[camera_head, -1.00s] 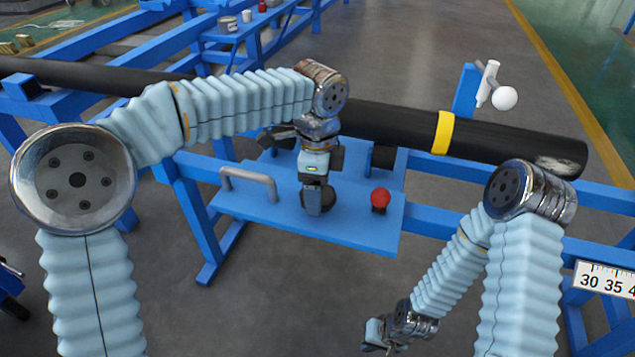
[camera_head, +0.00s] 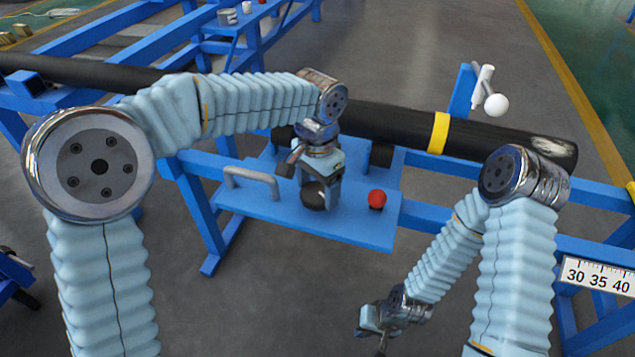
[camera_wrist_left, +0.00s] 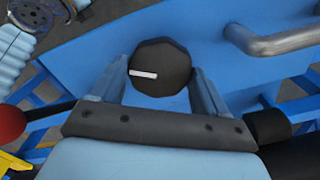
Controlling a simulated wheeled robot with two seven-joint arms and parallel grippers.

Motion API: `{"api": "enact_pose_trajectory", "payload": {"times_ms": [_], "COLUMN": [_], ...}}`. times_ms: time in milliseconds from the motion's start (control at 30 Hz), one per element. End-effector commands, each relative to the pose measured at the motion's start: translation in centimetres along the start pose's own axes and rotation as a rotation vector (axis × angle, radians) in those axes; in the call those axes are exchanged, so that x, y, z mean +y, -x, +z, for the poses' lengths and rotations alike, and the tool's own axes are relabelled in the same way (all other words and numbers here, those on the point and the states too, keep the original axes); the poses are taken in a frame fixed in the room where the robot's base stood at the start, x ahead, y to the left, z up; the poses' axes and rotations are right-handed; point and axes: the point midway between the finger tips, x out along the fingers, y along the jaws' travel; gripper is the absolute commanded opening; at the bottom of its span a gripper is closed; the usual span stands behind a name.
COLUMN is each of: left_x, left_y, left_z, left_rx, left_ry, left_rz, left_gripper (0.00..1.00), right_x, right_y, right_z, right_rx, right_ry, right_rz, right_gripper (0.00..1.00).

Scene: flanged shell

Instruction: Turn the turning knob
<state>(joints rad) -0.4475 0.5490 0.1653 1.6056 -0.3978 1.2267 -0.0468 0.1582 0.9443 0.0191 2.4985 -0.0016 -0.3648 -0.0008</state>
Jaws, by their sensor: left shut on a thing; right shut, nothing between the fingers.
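The turning knob (camera_head: 313,196) is dark and round and stands on the blue panel (camera_head: 352,222). In the left wrist view the knob (camera_wrist_left: 165,55) is a black many-sided disc with a white pointer line lying almost level, toward the picture's left. My left gripper (camera_head: 320,192) comes down over the knob and is shut on it, one finger on each side. In the left wrist view both fingers flank the knob. My right gripper (camera_head: 372,332) hangs low, shut and empty, away from the panel.
A red ball-topped button (camera_head: 377,199) stands just right of the knob. A grey handle (camera_head: 252,181) is on the panel's left. A black pipe (camera_head: 400,125) with a yellow band (camera_head: 440,132) runs behind. A white lever with a ball (camera_head: 496,105) is at the right.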

Motion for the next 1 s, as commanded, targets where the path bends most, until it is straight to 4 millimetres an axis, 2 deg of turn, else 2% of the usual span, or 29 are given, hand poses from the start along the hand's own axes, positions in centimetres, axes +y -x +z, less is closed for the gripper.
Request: {"api": "enact_pose_trajectory", "payload": {"times_ms": [500, 1000], "left_x": [0.02, -0.04], "left_y": [0.15, 0.1], "left_z": [-0.1, -0.08], "left_rx": [0.004, 0.004], "left_ry": [0.396, 0.512], "left_rz": [0.0, -0.001], "left_gripper": [0.44, 0.44], "right_x": [-0.56, -0.65], "right_y": [0.74, 0.86], "right_z": [0.14, 0.19], "right_rx": [-0.004, -0.005], "right_ry": [0.004, 0.004], "right_rz": [-0.004, -0.005], "right_gripper": [0.0, 0.0]}}
